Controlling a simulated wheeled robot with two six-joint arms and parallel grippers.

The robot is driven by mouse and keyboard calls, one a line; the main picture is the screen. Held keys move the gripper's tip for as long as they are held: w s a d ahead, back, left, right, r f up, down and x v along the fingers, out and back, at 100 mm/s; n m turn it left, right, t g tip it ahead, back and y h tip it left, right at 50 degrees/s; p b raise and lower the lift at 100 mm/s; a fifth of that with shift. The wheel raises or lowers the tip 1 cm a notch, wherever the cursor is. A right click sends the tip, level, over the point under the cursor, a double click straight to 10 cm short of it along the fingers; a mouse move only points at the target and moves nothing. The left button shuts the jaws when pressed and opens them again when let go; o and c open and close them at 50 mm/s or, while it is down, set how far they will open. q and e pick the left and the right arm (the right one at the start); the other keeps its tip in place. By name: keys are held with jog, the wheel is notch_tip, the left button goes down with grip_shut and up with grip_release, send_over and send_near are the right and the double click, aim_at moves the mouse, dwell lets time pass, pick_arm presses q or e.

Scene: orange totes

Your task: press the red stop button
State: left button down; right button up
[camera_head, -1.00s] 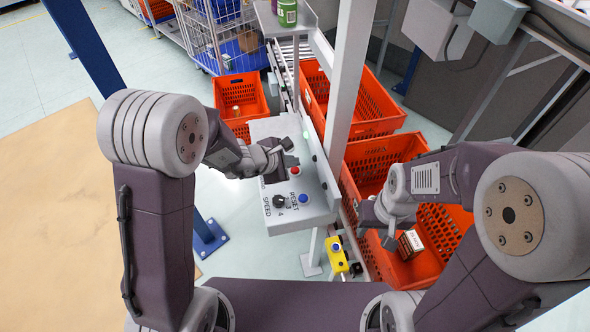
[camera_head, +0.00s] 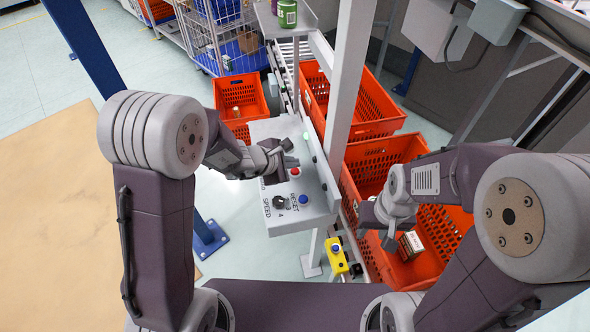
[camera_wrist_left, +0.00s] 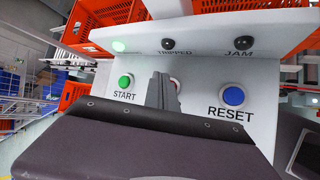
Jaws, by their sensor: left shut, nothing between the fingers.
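The red stop button (camera_head: 295,171) sits on the grey control panel (camera_head: 262,130), above the blue reset button (camera_head: 303,199) in the head view. My left gripper (camera_head: 288,148) is shut and empty, above the panel close to the red button. In the left wrist view its shut fingers (camera_wrist_left: 162,92) stand in front of the red button (camera_wrist_left: 176,83), hiding most of it; I cannot tell whether they touch. My right gripper (camera_head: 386,240) hangs over the right orange tote; its fingers are too unclear to judge.
A green start button (camera_wrist_left: 126,81) is left of the fingers and the blue reset button (camera_wrist_left: 233,96) right. A grey post (camera_head: 349,80) rises beside the panel. A small box (camera_head: 411,245) lies in the right orange tote (camera_head: 440,268). A yellow button box (camera_head: 337,256) hangs below.

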aim_at(293, 172)
pick_arm(q)
jog(key=shift+f, duration=0.1)
dwell(0.6)
jog(key=shift+f+b, duration=0.3)
jog(key=shift+b, duration=0.45)
jog(key=shift+f+b, duration=0.5)
jog(key=shift+b, duration=0.1)
dwell(0.4)
jog(key=shift+r+p, duration=0.55)
jog(key=shift+r, duration=0.35)
notch_tip(293, 172, up, 5)
jog(key=p, duration=0.4)
jog(key=shift+r, duration=0.1)
